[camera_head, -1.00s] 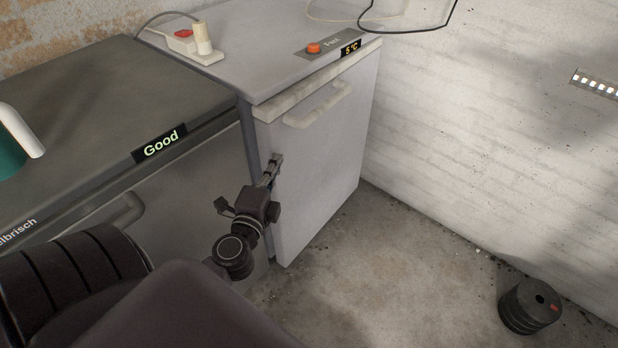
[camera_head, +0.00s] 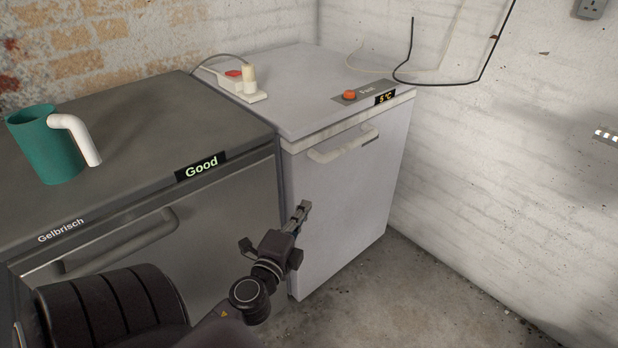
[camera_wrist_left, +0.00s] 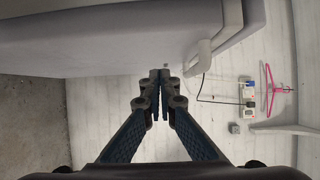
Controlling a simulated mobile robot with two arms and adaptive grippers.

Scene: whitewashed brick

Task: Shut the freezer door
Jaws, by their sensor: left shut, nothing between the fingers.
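The white unit (camera_head: 330,88) with a "5 °C" display stands in the corner. Its pale door (camera_head: 345,200) has a bar handle (camera_head: 343,146) near the top. The door lies close to the cabinet front; I cannot tell whether it is fully shut. Contact with the door is unclear. My right gripper is not in view.
A dark unit (camera_head: 215,225) marked "Gelbrisch" and "Good" stands at the left, a green mug (camera_head: 45,145) on top. A power strip (camera_head: 240,88) lies on the white unit. The bare floor (camera_head: 425,300) lies right of the door, before the white brick wall (camera_head: 510,170).

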